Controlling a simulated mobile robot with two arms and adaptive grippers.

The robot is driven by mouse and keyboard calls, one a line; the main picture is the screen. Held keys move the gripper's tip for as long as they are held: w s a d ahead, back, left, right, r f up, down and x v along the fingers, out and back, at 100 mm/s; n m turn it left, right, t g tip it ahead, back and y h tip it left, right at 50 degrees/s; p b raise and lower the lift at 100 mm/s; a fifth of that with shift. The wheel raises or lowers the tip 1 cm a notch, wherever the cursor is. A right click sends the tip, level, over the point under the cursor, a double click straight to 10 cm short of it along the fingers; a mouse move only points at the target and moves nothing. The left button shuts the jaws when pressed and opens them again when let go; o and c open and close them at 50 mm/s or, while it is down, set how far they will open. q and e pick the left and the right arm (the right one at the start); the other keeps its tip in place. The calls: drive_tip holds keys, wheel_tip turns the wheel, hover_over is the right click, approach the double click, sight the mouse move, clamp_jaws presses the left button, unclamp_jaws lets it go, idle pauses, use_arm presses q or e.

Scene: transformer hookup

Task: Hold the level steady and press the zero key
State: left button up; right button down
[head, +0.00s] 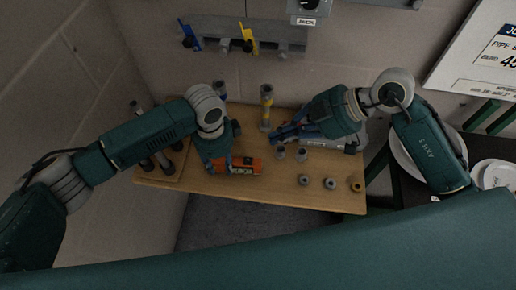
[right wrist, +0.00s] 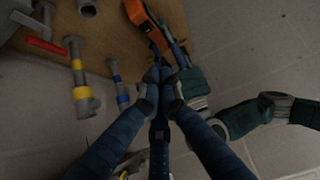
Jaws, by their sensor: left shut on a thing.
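The orange level (head: 246,167) is near the front edge of the wooden bench in the head view. My left gripper (head: 232,163) is shut on it. The level also shows at the top of the right wrist view (right wrist: 143,22), partly cut off by the frame edge. I cannot make out its zero key. My right gripper (head: 275,138) is to the right of the level and apart from it. In the right wrist view its fingertips (right wrist: 159,76) are together with nothing seen between them.
Dark pipes (head: 145,163) stand at the left. A wall rail (head: 225,27) holds blue and yellow-handled valves.

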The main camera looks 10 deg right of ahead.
hover_over(248, 162)
drive_tip(key=d, duration=0.1)
wheel_tip(248, 162, down, 6)
drive_tip(key=shift+d+f, duration=0.15)
drive_tip(key=shift+f, duration=0.1)
wheel_tip(248, 162, down, 4)
drive_tip(key=shift+r, duration=0.25)
drive_tip(key=shift+f, duration=0.45)
drive_tip(key=shift+s+f, duration=0.15)
drive_tip(key=shift+f, duration=0.85)
drive_tip(key=r, duration=0.5)
drive_tip(key=shift+w, duration=0.2)
drive_tip(key=v, duration=0.9)
drive_tip(key=shift+s+d+r, duration=0.15)
drive_tip(key=shift+d+r, duration=0.05)
